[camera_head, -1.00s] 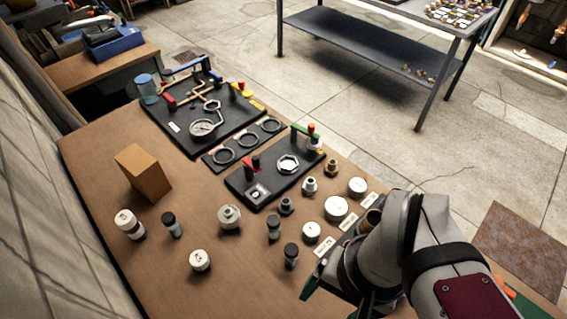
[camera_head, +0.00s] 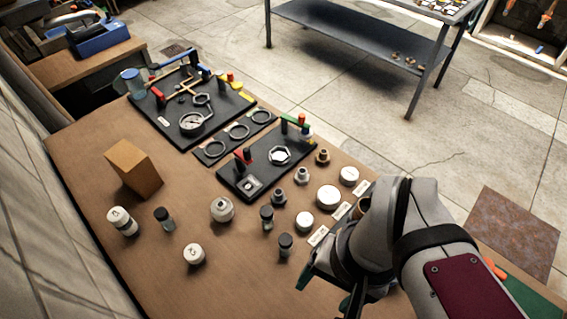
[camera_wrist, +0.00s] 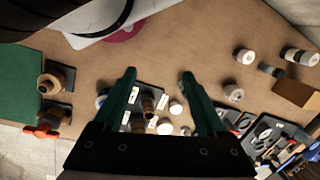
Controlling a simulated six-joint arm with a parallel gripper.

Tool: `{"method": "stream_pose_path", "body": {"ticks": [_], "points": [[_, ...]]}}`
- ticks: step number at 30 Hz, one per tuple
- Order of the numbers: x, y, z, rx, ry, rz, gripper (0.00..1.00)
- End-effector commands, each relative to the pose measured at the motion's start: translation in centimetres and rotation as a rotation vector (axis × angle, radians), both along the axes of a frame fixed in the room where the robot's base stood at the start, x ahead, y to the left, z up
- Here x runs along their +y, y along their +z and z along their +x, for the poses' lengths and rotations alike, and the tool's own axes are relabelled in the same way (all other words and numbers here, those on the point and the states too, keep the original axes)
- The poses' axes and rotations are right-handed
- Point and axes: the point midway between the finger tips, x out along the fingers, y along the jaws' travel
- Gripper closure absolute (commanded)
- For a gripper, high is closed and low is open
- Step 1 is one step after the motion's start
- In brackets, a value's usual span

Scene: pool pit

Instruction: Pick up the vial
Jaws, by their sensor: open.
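Several small dark-capped vials stand upright on the brown workbench (camera_head: 160,275); I cannot tell which one the task means. One vial (camera_head: 164,219) is at the left beside a white-capped jar (camera_head: 122,221). A second vial (camera_head: 267,217) is near the middle, and a third vial (camera_head: 285,245) is in front of it, closest to my gripper. My gripper (camera_head: 328,284) is right of the third vial, apart from it. In the wrist view my gripper (camera_wrist: 159,75) has its green fingers spread and empty. A dark-capped vial (camera_wrist: 271,70) lies well right of the fingers there.
White-lidded jars (camera_head: 328,197) and metal fittings (camera_head: 302,176) crowd the bench near the gripper. Black fixture boards (camera_head: 190,112) with upright handles stand behind. A cardboard box (camera_head: 134,168) is at the left. The front-left bench is mostly clear.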

Motion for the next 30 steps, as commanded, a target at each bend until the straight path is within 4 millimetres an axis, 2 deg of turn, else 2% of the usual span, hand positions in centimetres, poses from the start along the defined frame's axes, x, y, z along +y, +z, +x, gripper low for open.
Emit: {"method": "stream_pose_path", "body": {"ticks": [3,5,8,11,12,14,15,18,21,23,26,30], "points": [[-0.1,-0.2,0.0,0.019,0.037,-0.017,0.26],[-0.5,-0.9,0.0,0.079,0.158,-0.073,0.26],[-1.6,-3.0,0.8,0.253,0.568,-0.269,0.26],[-1.7,-5.5,3.9,0.432,1.109,-0.536,0.26],[-1.0,-6.6,5.4,0.497,1.327,-0.647,0.26],[0.8,-8.5,7.6,0.584,1.641,-0.817,0.26],[2.4,-9.9,8.8,0.634,1.830,-0.925,0.26],[6.4,-13.1,10.4,0.733,2.200,-1.158,0.26],[9.1,-15.3,10.7,0.789,2.407,-1.305,0.26],[9.9,-16.1,10.8,0.806,2.472,-1.353,0.26],[9.7,-16.7,11.4,0.817,2.501,-1.378,0.26],[8.0,-17.9,12.7,0.820,2.499,-1.372,0.26]]}}
